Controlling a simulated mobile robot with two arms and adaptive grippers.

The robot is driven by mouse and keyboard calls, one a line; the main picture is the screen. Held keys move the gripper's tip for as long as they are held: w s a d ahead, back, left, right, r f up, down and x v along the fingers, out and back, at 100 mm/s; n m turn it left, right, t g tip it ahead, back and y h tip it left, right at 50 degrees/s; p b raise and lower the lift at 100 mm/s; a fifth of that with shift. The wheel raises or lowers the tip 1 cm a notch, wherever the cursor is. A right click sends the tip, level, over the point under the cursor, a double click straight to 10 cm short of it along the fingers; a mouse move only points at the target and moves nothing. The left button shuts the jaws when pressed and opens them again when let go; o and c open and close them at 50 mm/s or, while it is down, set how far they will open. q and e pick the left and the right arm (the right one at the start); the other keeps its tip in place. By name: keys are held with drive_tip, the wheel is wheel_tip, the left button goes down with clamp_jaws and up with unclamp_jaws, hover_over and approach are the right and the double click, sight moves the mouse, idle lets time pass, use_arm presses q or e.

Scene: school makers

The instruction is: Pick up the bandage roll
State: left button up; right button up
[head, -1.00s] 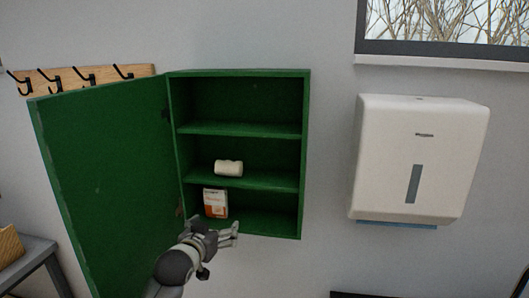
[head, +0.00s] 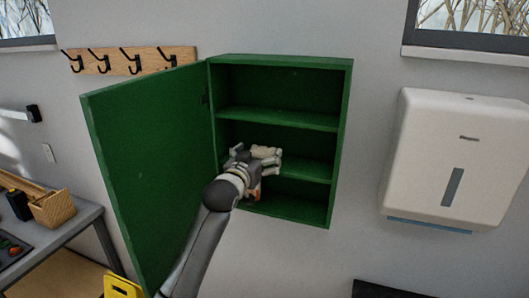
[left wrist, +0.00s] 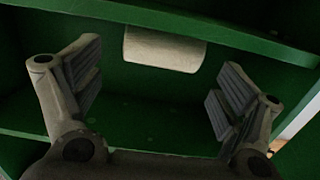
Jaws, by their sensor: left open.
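The bandage roll (left wrist: 165,48) is a short white cylinder in the open green cabinet (head: 346,140). In the left wrist view it shows at the top centre, beyond and between the two spread fingers, against a green shelf board. In the head view my left gripper (head: 270,157) is at the middle compartment and mostly hides the roll, so I cannot make out its outline there. My left gripper is open, with nothing held between its fingers (left wrist: 158,78). My right gripper is not in view.
The cabinet door (head: 150,165) stands open on the left. A small white and orange box (head: 255,192) is partly hidden under my gripper in the lower compartment. A white dispenser (head: 455,150) hangs at the right, and a hook rail (head: 130,60) at the upper left.

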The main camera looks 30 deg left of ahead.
sight(262, 151)
use_arm(q)
drive_tip(key=shift+w+a+r+p, duration=0.1)
drive_tip(key=shift+w+r+p, duration=0.05)
drive_tip(key=shift+w+p, duration=0.25)
drive_tip(key=p+x, duration=0.1)
drive_tip(key=x, duration=0.1)
drive_tip(key=shift+w+a+f+p, duration=0.2)
drive_tip(key=shift+w+p, duration=0.15)
drive_tip(key=shift+p, duration=0.05)
drive_tip(key=shift+w+a+f, duration=0.1)
drive_tip(key=shift+w+f, duration=0.1)
drive_tip(key=shift+w, duration=0.45)
drive_tip(key=c, duration=0.9)
